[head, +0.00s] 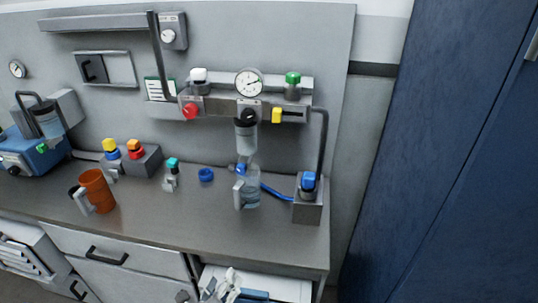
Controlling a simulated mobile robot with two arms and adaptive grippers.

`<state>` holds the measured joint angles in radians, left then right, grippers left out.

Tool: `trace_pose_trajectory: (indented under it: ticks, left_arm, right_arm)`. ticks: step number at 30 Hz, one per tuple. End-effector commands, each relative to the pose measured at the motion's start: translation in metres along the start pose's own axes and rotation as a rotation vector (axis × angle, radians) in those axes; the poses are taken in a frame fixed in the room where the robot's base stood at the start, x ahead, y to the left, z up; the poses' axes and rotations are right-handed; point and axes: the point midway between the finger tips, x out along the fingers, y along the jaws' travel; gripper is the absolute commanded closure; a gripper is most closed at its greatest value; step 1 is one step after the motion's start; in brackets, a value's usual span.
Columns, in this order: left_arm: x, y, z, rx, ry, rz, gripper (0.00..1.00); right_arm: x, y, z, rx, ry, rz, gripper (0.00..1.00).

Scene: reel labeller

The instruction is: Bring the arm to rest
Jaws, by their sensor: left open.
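My left gripper (229,283) shows at the bottom edge of the head view, small and partly cut off. It is open, and I see nothing held in it. It is low, in front of the bench (180,220) and below the worktop's front edge, clear of the things on top. It overlaps a pale open drawer or shelf in the picture; I cannot tell whether they touch. My right gripper is not in view.
On the worktop stand an orange mug (98,190), a clear jug (252,190) under a nozzle, a blue cap (206,175) and a grey block with a blue knob (308,198). A blue cabinet (450,150) stands at right. The worktop's front strip is clear.

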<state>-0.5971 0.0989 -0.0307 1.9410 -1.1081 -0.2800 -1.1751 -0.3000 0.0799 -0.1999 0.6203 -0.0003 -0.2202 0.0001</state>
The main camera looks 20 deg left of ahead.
Motion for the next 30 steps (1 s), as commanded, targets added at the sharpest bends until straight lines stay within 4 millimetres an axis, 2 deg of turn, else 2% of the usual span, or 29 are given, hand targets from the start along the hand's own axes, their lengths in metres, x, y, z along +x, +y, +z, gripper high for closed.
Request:
trace_pose_trajectory:
  ticks: [5, 8, 11, 12, 17, 21, 24, 27, 30]
  left_arm:
    - [0.001, 0.005, -0.006, -0.019, 0.012, 0.009, 0.5]
    - [0.005, 0.022, -0.03, -0.108, 0.058, 0.047, 0.5]
    - [0.008, 0.055, -0.073, -0.275, 0.133, 0.126, 0.5]
    - [0.008, 0.071, -0.093, -0.358, 0.165, 0.17, 0.5]
    - [-0.005, 0.134, -0.173, -0.704, 0.255, 0.383, 0.5]
    - [-0.03, 0.188, -0.235, -0.988, 0.272, 0.6, 0.5]
    - [-0.055, 0.224, -0.272, -1.182, 0.242, 0.766, 0.5]
    - [-0.084, 0.258, -0.304, -1.363, 0.176, 0.936, 0.5]
    - [-0.114, 0.287, -0.327, -1.516, 0.08, 1.09, 0.5]
  right_arm:
    - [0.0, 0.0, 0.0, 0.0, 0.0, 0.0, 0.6]
    - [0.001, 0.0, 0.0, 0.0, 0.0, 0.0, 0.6]
    - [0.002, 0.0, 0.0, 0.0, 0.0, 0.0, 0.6]
    - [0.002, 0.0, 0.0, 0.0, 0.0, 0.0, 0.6]
    - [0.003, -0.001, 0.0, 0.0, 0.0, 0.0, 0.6]
    - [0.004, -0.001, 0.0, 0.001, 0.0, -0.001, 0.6]
    - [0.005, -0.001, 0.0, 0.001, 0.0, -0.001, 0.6]
    - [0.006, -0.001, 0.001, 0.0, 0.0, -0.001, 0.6]
    - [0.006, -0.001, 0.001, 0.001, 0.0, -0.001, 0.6]
